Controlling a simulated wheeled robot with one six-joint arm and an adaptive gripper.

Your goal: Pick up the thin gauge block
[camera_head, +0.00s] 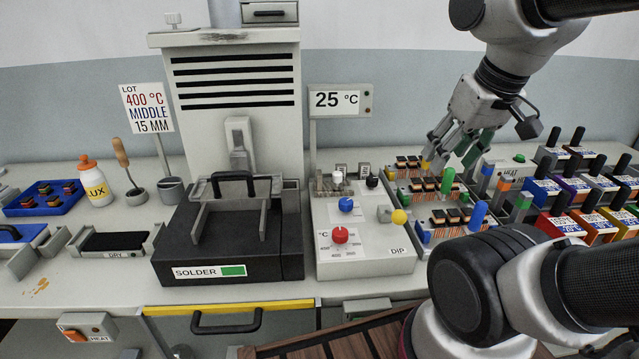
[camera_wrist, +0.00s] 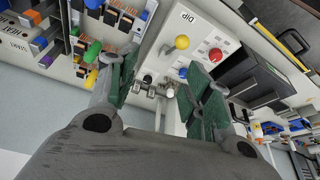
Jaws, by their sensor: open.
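Small grey metal blocks (camera_head: 364,169) stand at the back edge of the DIP control box, beside a white knob and a black knob. Small metal pieces (camera_wrist: 151,91) also show between my fingers in the wrist view, beyond the fingertips. They look like gauge blocks, but I cannot tell which is the thin one. My gripper (camera_head: 452,152) is open, with nothing visible between its green-padded fingers. It hangs above the back of the connector trays, to the right of the blocks. In the wrist view my gripper (camera_wrist: 158,88) has its two fingers wide apart.
The DIP box (camera_head: 365,250) has blue, red and yellow knobs. Connector trays (camera_head: 437,200) with upright coloured handles stand right of it, then several coloured boxes (camera_head: 585,222) with black handles. The black solder unit (camera_head: 225,250) and its tall hood (camera_head: 233,110) are left.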

